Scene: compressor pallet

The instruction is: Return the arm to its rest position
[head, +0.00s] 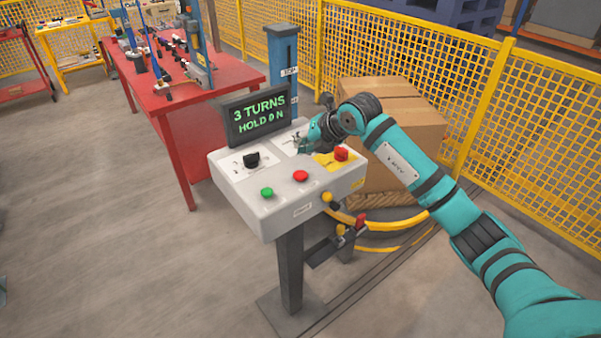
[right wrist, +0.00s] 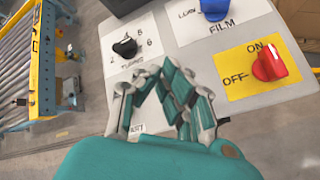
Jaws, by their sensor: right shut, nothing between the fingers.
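My right arm (head: 400,165) reaches in from the right in the head view, over the grey control panel (head: 235,205). Its gripper (head: 300,143) is above the back middle of the panel, behind the red and green buttons. In the right wrist view the gripper (right wrist: 163,88) has its fingers drawn together with nothing between them. The black TURNS knob (right wrist: 125,47) is left of it, the blue FILM knob (right wrist: 214,9) is beyond it, and the red ON/OFF switch (right wrist: 268,65) is to its right. No knob looks held. My left gripper does not show.
The screen (head: 258,115) reads "3 TURNS HOLD 0 N". A green button (head: 266,192) and a red button (head: 300,176) sit at the panel's front. Cardboard boxes (head: 410,125) and a yellow mesh fence (head: 400,45) stand behind. A red table (head: 185,105) is at left.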

